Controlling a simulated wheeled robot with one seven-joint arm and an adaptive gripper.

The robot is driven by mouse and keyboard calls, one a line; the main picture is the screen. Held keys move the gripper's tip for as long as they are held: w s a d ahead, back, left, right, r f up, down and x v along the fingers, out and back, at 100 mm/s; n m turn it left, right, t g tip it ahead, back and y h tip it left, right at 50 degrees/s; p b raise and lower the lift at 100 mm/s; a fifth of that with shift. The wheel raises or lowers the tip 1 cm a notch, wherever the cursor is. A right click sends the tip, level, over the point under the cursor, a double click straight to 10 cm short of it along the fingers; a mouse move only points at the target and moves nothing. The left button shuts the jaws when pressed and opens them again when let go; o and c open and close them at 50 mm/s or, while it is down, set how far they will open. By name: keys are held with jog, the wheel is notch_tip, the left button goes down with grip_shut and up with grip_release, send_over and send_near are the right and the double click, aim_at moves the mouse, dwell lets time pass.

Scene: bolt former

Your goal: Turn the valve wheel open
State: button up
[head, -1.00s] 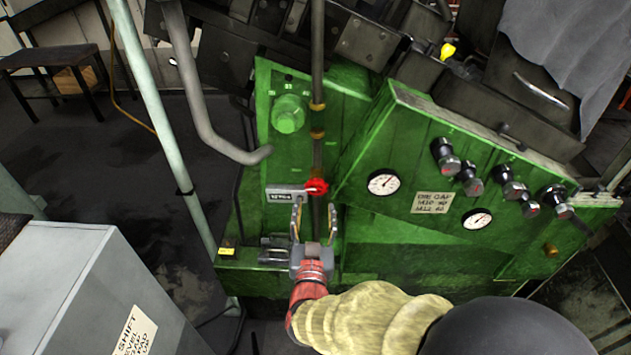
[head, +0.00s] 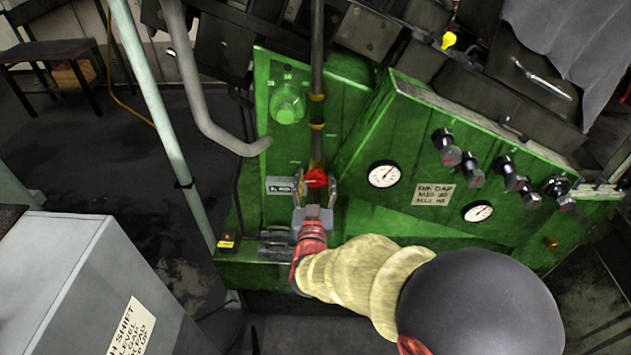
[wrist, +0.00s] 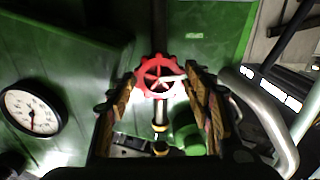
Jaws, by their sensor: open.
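The red valve wheel (head: 316,178) sits on a vertical pipe at the front of the green machine. In the wrist view the spoked wheel (wrist: 160,77) faces the camera near the top middle. My gripper (head: 316,186) is open, its two fingers on either side of the wheel. In the wrist view my gripper's fingertips (wrist: 163,72) flank the wheel left and right, with a small gap visible on each side. Whether the tips are level with the rim in depth, I cannot tell.
A round gauge (head: 384,174) and a row of black knobs (head: 474,168) are on the green panel to the right. A bent grey pipe (head: 215,125) stands to the left. A grey cabinet (head: 60,270) is at the lower left.

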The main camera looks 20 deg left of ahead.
jog(key=shift+c, duration=0.8)
jog(key=c, duration=0.7)
jog(key=shift+c, duration=0.2)
jog(key=shift+a+n+p, duration=0.1)
jog(key=shift+n+p, duration=0.75)
jog(key=shift+n, duration=1.55)
jog(key=o, duration=0.9)
jog(key=shift+s, duration=0.1)
jog(key=v, duration=1.2)
